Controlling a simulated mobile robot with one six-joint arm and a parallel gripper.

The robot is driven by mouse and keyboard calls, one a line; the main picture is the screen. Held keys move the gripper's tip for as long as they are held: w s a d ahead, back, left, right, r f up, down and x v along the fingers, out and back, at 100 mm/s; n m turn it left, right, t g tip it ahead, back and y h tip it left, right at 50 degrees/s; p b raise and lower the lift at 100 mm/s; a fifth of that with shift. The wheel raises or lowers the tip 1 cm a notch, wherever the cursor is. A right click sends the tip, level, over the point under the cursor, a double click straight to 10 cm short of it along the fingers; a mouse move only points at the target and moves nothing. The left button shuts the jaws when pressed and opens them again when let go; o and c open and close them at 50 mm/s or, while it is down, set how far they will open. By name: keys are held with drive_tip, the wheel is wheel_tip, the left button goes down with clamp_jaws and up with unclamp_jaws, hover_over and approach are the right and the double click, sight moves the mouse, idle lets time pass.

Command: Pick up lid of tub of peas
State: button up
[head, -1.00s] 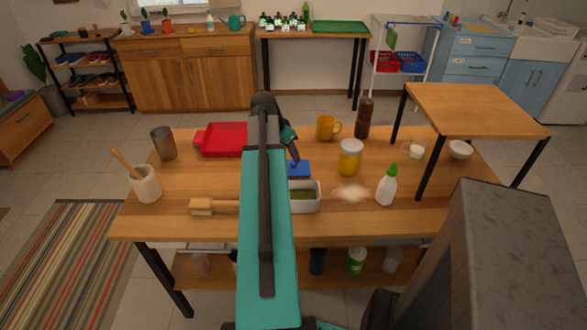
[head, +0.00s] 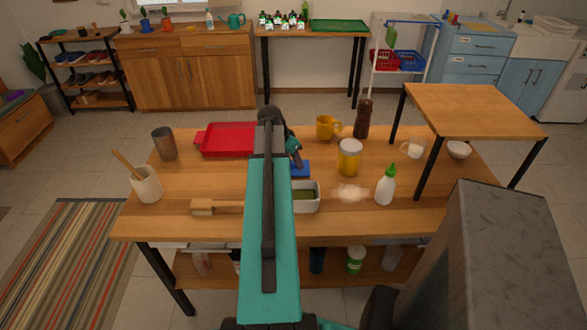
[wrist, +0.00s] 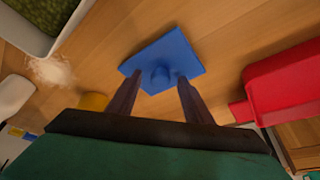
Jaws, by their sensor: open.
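The blue square lid (wrist: 170,51) with a round knob lies flat on the wooden table, apart from the tub, just behind it in the head view (head: 301,168). The white tub (head: 317,203) stands uncovered with green contents; part of it shows at the top left of the wrist view (wrist: 62,30). My gripper (wrist: 158,77) is open, its two fingers appearing on either side of the knob with gaps. I cannot tell how far above the lid the fingertips are.
A red tray (head: 222,139) lies left of the lid. Pale powder (head: 350,192) is spilled beside the tub. A wooden brush (head: 203,207) lies front left.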

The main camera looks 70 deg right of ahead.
sight(292, 162)
drive_tip(key=shift+c, duration=0.3)
drive_tip(key=c, duration=1.1)
drive_tip(key=shift+r, duration=0.15)
wheel_tip(292, 162, up, 10)
drive_tip(key=b, duration=0.1)
drive_tip(key=shift+b, duration=0.4)
